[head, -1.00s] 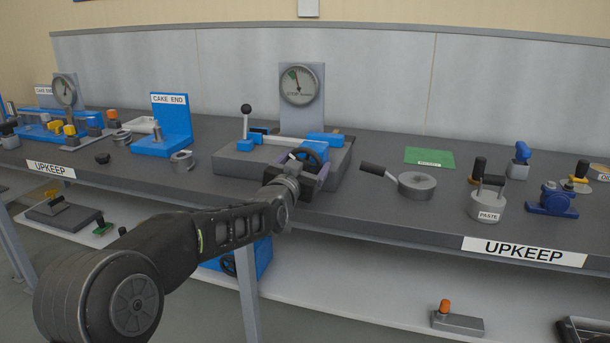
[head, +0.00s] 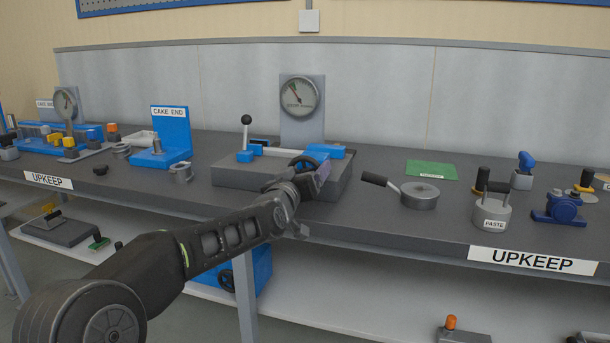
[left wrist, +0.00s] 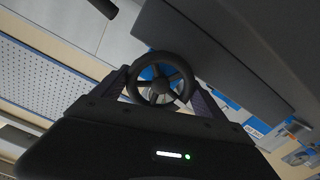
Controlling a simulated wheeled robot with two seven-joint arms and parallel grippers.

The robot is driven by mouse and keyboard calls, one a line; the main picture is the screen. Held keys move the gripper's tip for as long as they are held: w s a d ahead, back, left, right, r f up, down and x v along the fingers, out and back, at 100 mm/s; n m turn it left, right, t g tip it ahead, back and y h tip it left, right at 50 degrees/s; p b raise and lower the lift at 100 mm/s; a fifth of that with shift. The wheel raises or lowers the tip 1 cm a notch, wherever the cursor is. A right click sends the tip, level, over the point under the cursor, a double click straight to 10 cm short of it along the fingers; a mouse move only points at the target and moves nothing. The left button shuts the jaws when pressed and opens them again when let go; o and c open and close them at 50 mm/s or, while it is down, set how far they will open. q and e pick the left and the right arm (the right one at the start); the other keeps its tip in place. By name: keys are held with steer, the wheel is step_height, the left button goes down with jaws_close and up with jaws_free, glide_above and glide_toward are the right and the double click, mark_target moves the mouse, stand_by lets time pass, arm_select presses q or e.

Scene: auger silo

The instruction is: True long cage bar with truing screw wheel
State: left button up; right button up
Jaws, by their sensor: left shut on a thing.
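The long cage bar (head: 278,152) is a pale bar lying across a grey truing block (head: 232,172), between blue blocks at its two ends. The black spoked screw wheel (head: 302,163) is at the block's front right, partly hidden by my wrist. It shows clearly in the left wrist view (left wrist: 160,85), between the fingers. My left gripper (head: 314,174) is shut on the wheel. A round dial gauge (head: 299,96) stands on a grey plate behind the block, with its needle toward the upper left by a green sector. My right gripper is not in view.
A black-knobbed lever (head: 246,132) stands at the block's left. A blue CAKE END stand (head: 172,135) is further left. A round grey pan with black handle (head: 419,195) and a PASTE pot (head: 492,213) stand right. Bench space before the pan is clear.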

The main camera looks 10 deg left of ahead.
arm_select(q)
steer(key=shift+f, duration=0.1)
steer(key=o, duration=1.3)
steer(key=s, duration=0.7)
steer(key=shift+s+a, duration=0.25)
steer(key=shift+s, duration=0.15)
